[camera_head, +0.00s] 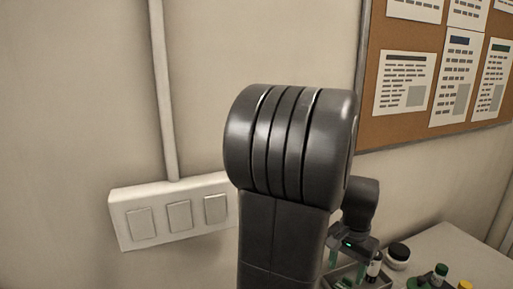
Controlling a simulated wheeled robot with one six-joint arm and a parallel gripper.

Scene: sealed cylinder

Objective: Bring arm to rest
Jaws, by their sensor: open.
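My arm fills the middle of the head view, with a dark rounded joint and a link below it hiding part of the scene. My gripper (347,261) shows small behind it, at the lower right, pointing down with a small green light on its body. Its jaws are apart, over or close to a grey tray (376,284) on the table. I see nothing clearly held between them, though the arm link hides some of that area. A dark vial with a white label (374,265) stands beside the jaws; I cannot tell whether it touches them.
The pale table (465,250) holds a black-lidded jar (398,254), a green-capped bottle (440,270) and a yellow cap (465,285) at the bottom edge. A wall switch box (160,220) with a conduit (163,90) is at left. A cork notice board (390,135) hangs upper right.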

